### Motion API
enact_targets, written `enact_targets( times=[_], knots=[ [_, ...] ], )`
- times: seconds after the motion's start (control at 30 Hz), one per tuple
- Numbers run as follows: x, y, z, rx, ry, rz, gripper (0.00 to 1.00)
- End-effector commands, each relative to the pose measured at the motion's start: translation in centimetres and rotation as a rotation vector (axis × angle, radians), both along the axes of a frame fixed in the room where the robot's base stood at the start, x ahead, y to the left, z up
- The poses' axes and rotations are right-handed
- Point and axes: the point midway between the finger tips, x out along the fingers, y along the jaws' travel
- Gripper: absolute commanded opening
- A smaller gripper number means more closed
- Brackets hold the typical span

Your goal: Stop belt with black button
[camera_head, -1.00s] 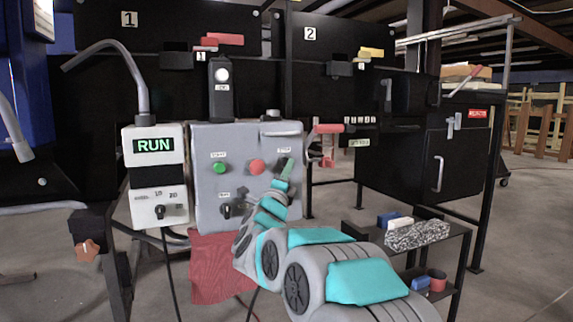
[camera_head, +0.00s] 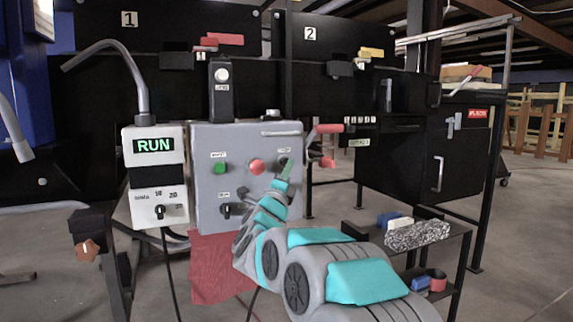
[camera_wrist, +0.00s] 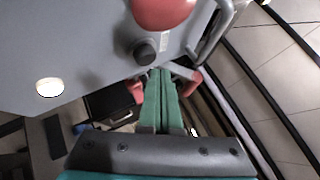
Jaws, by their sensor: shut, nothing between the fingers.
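The black button (camera_head: 283,160) is on the right side of the grey control box (camera_head: 208,140), partly behind my gripper in the head view. In the wrist view the black button (camera_wrist: 143,52) is a dark round knob just past my fingertips. My gripper (camera_head: 288,167) is shut and empty, its green fingers pointing up at the box. In the wrist view my gripper (camera_wrist: 160,72) ends close beside the button; I cannot tell whether it touches. A display (camera_head: 154,146) left of the box reads RUN in green.
A red button (camera_head: 257,167) and a green button (camera_head: 219,168) sit left of the black one. A dark knob (camera_head: 227,209) is below. Red-handled levers (camera_head: 328,128) stick out right of the box. A small dark shelf (camera_head: 440,240) with blocks stands at the right.

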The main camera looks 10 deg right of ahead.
Motion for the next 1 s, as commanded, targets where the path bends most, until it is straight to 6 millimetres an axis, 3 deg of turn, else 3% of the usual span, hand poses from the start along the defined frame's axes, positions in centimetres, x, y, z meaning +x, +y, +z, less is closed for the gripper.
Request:
enact_targets(
  times=[1.0],
  knots=[
    [1.1,0.3,0.0,0.001,0.000,0.000,0.00]
  ],
)
